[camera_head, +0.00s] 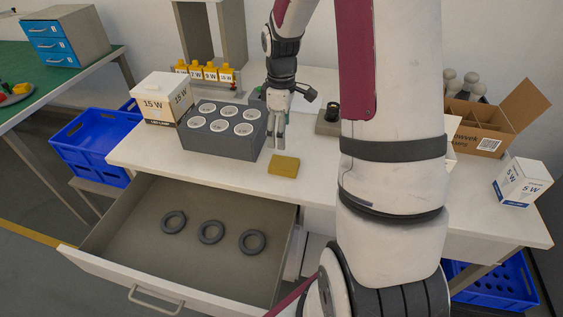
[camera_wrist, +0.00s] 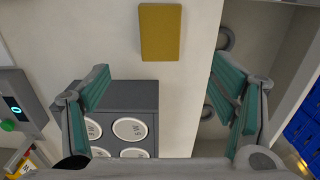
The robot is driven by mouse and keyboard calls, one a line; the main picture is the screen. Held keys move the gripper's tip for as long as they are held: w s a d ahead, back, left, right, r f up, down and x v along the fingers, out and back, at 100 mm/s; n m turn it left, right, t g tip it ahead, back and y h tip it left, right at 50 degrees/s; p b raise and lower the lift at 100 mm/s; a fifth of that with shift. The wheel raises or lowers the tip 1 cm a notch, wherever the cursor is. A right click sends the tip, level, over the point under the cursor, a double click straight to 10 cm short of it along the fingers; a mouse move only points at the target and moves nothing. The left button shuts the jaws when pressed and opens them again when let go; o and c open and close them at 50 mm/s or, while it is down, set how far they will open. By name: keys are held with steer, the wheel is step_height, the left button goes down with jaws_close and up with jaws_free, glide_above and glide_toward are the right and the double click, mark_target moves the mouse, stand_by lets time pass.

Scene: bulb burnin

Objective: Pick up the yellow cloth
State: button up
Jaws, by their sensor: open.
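The yellow cloth (camera_head: 284,166) is a small flat rectangle lying on the white table, just right of the grey socket block and close to the front edge above the open drawer. In the wrist view the cloth (camera_wrist: 160,32) lies at the top middle, beyond the fingertips and between their lines. My gripper (camera_head: 278,144) is above the table beside the block, behind the cloth and apart from it. In the wrist view my gripper (camera_wrist: 162,85) has its fingers wide apart with nothing between them.
The grey block (camera_head: 222,131) with several round white sockets stands left of my gripper. A white 15 W box (camera_head: 161,100) is beside it. The open drawer (camera_head: 140,215) holds three grey rings (camera_head: 211,232). An open cardboard box (camera_head: 482,130) and a 5 W box (camera_head: 521,183) stand at right.

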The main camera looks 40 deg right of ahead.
glide_above(284, 163)
steer(key=f, duration=0.6)
steer(key=shift+w+a+f, duration=0.2)
steer(key=shift+w, duration=0.15)
steer(key=shift+s+d+f, duration=0.15)
steer(key=shift+s+f, duration=0.05)
steer(key=shift+f, duration=1.15)
steer(key=shift+s+d+f, duration=0.15)
steer(key=shift+f, duration=1.2)
steer(key=c, duration=1.2)
steer(key=shift+r, duration=0.1)
steer(key=shift+c, duration=0.2)
